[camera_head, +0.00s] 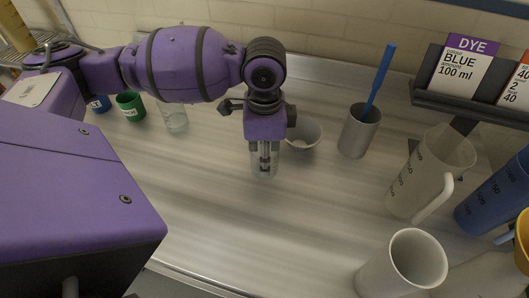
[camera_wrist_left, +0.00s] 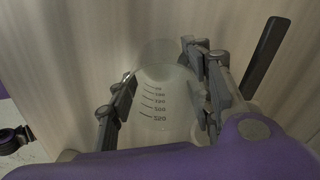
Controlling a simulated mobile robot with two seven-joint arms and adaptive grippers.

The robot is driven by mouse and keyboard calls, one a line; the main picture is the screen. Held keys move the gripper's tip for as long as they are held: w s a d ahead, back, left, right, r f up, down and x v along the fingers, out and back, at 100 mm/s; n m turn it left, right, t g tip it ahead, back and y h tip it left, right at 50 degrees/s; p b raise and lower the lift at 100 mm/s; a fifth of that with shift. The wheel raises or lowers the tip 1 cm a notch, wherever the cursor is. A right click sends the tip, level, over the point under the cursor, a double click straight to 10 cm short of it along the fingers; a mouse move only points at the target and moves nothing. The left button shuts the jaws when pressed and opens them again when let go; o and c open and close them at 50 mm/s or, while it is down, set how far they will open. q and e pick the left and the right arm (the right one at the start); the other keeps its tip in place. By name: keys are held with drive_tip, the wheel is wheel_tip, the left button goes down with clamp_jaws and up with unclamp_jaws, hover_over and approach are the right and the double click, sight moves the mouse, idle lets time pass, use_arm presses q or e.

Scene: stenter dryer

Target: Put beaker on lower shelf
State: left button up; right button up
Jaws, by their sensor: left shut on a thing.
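My left gripper (camera_head: 264,165) points down over the metal counter and is shut on a clear beaker (camera_head: 263,168). In the left wrist view the beaker (camera_wrist_left: 165,105) is see-through with dark graduation marks, and the gripper's fingers (camera_wrist_left: 160,103) stand on either side of it. The beaker looks upright; I cannot tell whether its base touches the counter. Part of a wire shelf (camera_head: 42,38) shows at the upper left edge of the head view; its lower level cannot be made out. My right gripper is not in view.
A white bowl (camera_head: 303,133) and a grey cup (camera_head: 358,138) with a blue stick stand close right. White jugs (camera_head: 430,175) and a blue jug (camera_head: 492,203) stand farther right. A green cup (camera_head: 130,106) and another clear vessel (camera_head: 174,121) stand left. The front counter middle is clear.

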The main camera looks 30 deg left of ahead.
use_arm(q)
drive_tip(key=o, duration=1.2)
drive_tip(key=shift+f, duration=0.1)
